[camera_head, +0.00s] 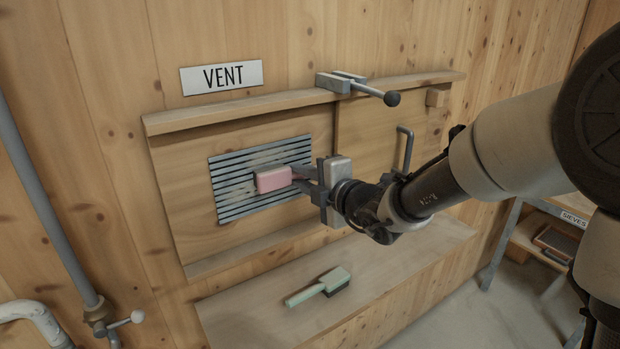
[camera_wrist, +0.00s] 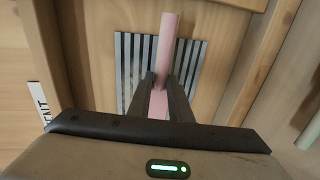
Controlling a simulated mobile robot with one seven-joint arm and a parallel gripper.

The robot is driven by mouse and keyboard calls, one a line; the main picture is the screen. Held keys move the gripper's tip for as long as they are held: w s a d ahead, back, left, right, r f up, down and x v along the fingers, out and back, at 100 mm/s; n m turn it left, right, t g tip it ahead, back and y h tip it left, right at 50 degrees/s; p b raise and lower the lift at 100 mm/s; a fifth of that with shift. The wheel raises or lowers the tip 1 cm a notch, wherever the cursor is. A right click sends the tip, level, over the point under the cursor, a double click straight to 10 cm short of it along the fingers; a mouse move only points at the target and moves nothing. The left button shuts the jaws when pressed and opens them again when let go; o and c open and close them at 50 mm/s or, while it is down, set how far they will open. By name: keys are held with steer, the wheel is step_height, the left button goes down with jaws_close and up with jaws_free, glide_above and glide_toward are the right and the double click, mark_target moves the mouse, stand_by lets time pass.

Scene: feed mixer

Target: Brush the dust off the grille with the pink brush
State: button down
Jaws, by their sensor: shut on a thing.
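The pink brush (camera_head: 273,180) is held out in front of the slatted grey grille (camera_head: 232,205). My gripper (camera_head: 306,178) is shut on its handle. In the wrist view the brush (camera_wrist: 168,38) stands between the fingers of my gripper (camera_wrist: 163,88), over the grille (camera_wrist: 128,70). Tan dust (camera_head: 266,157) shows on the slats above and to the left of the brush head. I cannot tell whether the bristles touch the slats. The brush hides the middle of the grille.
A green brush (camera_head: 325,286) lies on the wooden shelf (camera_head: 240,320) below. A latch with a black knob (camera_head: 391,98) sits on the rail above. A handle (camera_head: 404,148) stands on the panel at right. A VENT sign (camera_head: 222,77) hangs above; a pipe (camera_head: 45,195) runs at left.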

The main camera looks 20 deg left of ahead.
mark_target(276, 185)
steer(key=shift+s+a+b, duration=0.95)
steer(key=shift+s+a, duration=0.35)
steer(key=shift+s, duration=0.2)
steer(key=shift+s+a+b, duration=0.9)
steer(key=shift+s+a, duration=0.35)
steer(key=shift+s, duration=0.25)
steer(key=shift+w+d+f, duration=0.25)
steer(key=shift+w+d, duration=0.15)
steer(key=shift+w, duration=0.1)
steer(key=shift+w+d+f, duration=0.2)
steer(key=shift+w+d, duration=0.15)
steer(key=shift+w, duration=0.15)
steer(key=w+d+p, duration=0.9)
steer(key=w+d, duration=0.1)
steer(key=w, duration=0.2)
steer(key=shift+d+f, duration=0.15)
steer(key=shift+d, duration=0.25)
stand_by(0.3)
